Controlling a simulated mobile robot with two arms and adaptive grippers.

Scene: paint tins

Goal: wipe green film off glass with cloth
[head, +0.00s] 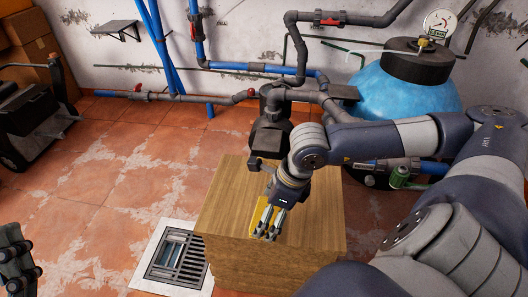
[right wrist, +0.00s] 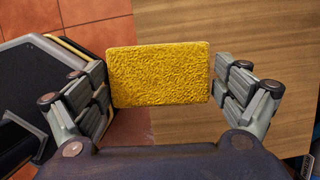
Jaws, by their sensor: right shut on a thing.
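My right gripper (head: 270,234) is over the wooden block's top, its fingers pointing down. It is shut on a yellow, rough-textured rectangular pad (right wrist: 160,75), which seems to be the cloth. In the right wrist view the fingers grip its left and right edges. In the head view only part of the yellow cloth (head: 260,216) shows beside the fingers. Whether it touches the wood is unclear. My left gripper (head: 17,262) is at the lower left edge, partly cut off, and its opening cannot be told.
The wooden block (head: 225,205) stands on a tiled floor beside a floor drain (head: 178,258). Behind it are a dark pump (head: 270,137), pipes and a blue tank (head: 400,105) with a round gauge (head: 440,23).

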